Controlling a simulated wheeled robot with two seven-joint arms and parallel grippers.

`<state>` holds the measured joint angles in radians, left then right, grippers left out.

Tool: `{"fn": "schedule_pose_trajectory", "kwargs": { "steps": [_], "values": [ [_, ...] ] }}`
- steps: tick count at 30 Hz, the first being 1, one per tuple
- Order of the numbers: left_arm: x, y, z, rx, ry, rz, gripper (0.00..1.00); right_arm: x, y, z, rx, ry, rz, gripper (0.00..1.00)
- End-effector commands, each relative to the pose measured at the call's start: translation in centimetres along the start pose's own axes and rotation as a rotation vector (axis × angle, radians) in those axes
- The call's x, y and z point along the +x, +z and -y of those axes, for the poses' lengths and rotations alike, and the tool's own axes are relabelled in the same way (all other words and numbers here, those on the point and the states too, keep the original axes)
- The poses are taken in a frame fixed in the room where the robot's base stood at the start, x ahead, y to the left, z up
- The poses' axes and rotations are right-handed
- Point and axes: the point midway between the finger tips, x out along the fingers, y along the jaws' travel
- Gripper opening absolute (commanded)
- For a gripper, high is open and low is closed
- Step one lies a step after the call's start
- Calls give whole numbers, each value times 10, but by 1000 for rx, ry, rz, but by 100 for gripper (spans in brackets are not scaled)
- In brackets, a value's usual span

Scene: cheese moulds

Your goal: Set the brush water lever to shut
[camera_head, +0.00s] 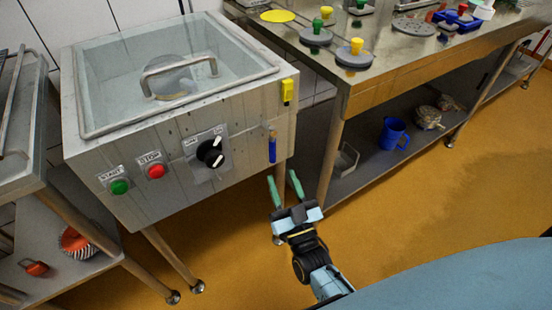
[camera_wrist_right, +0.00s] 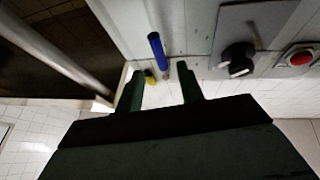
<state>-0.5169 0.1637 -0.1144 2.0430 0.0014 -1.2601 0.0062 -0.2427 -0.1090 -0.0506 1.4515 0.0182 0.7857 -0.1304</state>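The brush water lever (camera_head: 272,147) has a blue handle that hangs straight down from a brass fitting at the right end of the washing machine's front panel. In the right wrist view the blue lever (camera_wrist_right: 157,48) shows just beyond the fingertips, between the fingers' lines. My right gripper (camera_head: 284,178) is below the lever in the head view, fingers apart and empty. In the right wrist view its two green fingers (camera_wrist_right: 160,75) are spread, and I see no contact with the lever. My left gripper is out of view.
The panel of the machine (camera_head: 225,120) also has a black rotary knob (camera_head: 210,152), a red stop button (camera_head: 156,171) and a green start button (camera_head: 119,186). A yellow part (camera_head: 287,91) sits above the lever. A steel table (camera_head: 385,65) with moulds stands at right.

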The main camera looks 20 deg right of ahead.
Motion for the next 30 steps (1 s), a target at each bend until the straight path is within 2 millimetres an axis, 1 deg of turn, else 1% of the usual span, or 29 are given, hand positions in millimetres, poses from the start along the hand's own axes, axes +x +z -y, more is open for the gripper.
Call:
{"fn": "schedule_pose_trajectory", "kwargs": {
  "steps": [1,4,6,10,14,30],
  "values": [
    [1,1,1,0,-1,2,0,-11,0,0,0,-1,4,38],
    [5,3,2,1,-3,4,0,-28,0,0,0,-1,3,38],
    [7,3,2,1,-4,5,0,-37,0,0,0,0,2,38],
    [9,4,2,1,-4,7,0,-47,0,0,0,0,1,38],
    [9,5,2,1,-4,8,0,-49,0,0,0,0,0,38],
    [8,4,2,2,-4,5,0,-48,-2,0,0,0,0,38]
  ]
}}
